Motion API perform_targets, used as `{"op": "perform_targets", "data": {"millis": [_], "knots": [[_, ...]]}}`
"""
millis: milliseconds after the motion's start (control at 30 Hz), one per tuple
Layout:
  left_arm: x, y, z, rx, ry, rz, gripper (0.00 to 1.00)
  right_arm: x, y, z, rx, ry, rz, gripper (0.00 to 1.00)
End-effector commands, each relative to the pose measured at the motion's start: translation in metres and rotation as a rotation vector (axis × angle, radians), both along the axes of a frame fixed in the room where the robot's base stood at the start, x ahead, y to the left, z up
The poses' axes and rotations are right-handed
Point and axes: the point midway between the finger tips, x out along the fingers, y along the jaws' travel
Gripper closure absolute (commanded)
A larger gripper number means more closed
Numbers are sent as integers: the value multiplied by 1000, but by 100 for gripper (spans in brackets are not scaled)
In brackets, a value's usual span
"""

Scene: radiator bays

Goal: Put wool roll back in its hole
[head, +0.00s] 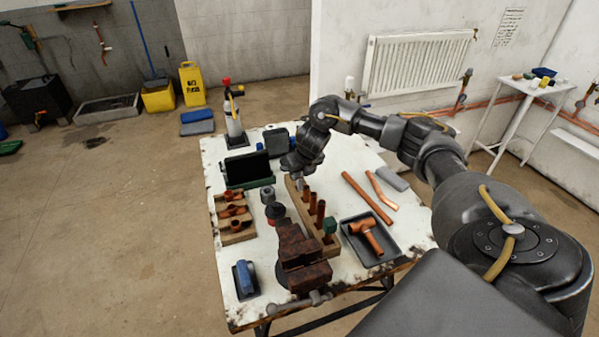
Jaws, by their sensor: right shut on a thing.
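My right gripper (297,173) reaches in from the right and points down over the far end of the wooden rack (292,190). It is shut on a small greyish thing, which appears to be the wool roll (300,185). The roll is mostly hidden by the gripper, and I cannot tell whether it is inside a hole or just above the rack. Several copper-coloured pieces (320,212) stand upright in the rack, with a green-topped piece (330,226) at its near end. My left gripper is not in view.
A rusty vise (300,255) stands close to the rack's near side. A wooden block with fittings (236,222) and a grey cylinder (267,196) are to the left.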

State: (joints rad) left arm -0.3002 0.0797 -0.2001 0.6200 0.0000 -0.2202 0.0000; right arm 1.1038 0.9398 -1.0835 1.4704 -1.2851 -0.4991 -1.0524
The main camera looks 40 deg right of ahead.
Motion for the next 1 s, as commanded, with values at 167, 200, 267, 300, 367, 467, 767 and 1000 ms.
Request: {"op": "perform_targets", "data": {"millis": [167,200,267,300,367,467,767,1000], "knots": [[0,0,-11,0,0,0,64,0,0,-14,0,0,-1,100],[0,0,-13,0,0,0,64,0,0,-16,0,0,-1,100],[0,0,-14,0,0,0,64,0,0,-18,0,0,-1,100],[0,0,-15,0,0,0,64,0,0,-19,0,0,-1,100],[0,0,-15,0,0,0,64,0,0,-19,0,0,-1,100],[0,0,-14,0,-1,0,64,0,0,-19,0,0,-1,100],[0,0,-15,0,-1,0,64,0,0,-21,0,0,0,100],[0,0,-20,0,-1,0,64,0,0,-28,0,0,0,100]]}}
